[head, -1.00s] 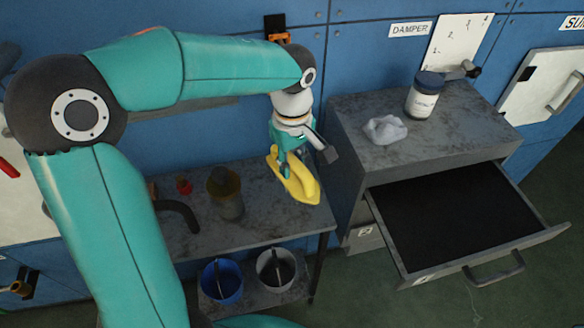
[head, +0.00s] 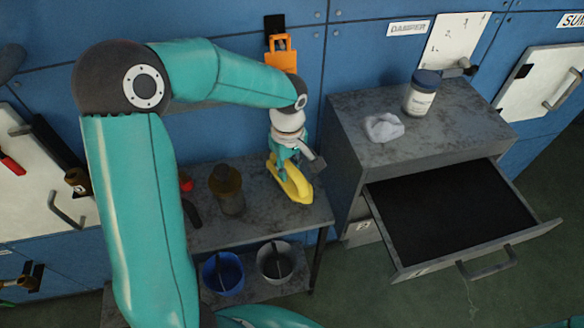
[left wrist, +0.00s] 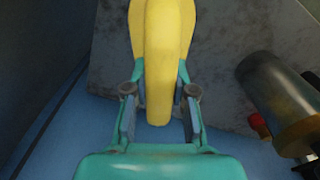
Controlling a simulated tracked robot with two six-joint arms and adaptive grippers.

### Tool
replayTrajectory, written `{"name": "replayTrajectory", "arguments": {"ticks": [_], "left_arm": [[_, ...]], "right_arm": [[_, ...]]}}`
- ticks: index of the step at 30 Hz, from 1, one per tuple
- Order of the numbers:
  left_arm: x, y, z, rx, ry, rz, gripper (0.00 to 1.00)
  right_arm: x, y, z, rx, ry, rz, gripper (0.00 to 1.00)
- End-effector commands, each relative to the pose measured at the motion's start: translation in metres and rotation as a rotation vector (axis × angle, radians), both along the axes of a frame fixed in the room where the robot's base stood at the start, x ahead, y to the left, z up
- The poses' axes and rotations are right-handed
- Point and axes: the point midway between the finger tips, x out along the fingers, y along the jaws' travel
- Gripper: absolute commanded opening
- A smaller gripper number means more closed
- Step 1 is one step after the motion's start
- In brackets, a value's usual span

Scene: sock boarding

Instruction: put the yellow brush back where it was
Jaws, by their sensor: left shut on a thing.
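The yellow brush (head: 293,184) is at the right end of the grey bench top, below my left gripper (head: 284,168). My left gripper is shut on the brush's handle. In the left wrist view the yellow handle (left wrist: 160,60) lies between the two fingers of the gripper (left wrist: 158,115), with the grey bench surface behind it. I cannot tell whether the brush touches the bench. The brush's underside is hidden. My right gripper does not show.
The bench (head: 255,209) also holds a brown-topped jar (head: 228,190) and a red item (head: 185,181). A blue bucket (head: 223,274) and a grey bucket (head: 276,262) stand below. At right, a cabinet (head: 350,165) has an open drawer (head: 450,215), with a cloth (head: 383,127) and white jar (head: 421,94) on top.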

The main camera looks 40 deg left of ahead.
Motion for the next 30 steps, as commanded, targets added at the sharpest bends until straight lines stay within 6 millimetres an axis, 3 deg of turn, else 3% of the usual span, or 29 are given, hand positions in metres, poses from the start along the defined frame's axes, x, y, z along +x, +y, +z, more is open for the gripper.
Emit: {"name": "replayTrajectory", "arguments": {"ticks": [4,5,9,22,30], "left_arm": [[0.0,0.0,-0.003,0.0,-0.001,0.0,0.0],[0.0,0.0,-0.003,0.0,0.0,0.0,0.26],[0.0,0.0,-0.002,0.0,0.0,0.0,0.5],[0.001,0.0,0.004,0.0,-0.002,0.0,0.5],[0.002,0.0,0.047,0.001,-0.007,0.0,0.5]], "right_arm": [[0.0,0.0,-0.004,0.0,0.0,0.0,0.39],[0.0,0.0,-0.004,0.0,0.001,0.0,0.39],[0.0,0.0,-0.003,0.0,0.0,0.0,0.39],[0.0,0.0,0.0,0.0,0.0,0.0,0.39],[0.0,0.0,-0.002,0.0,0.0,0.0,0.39]]}}
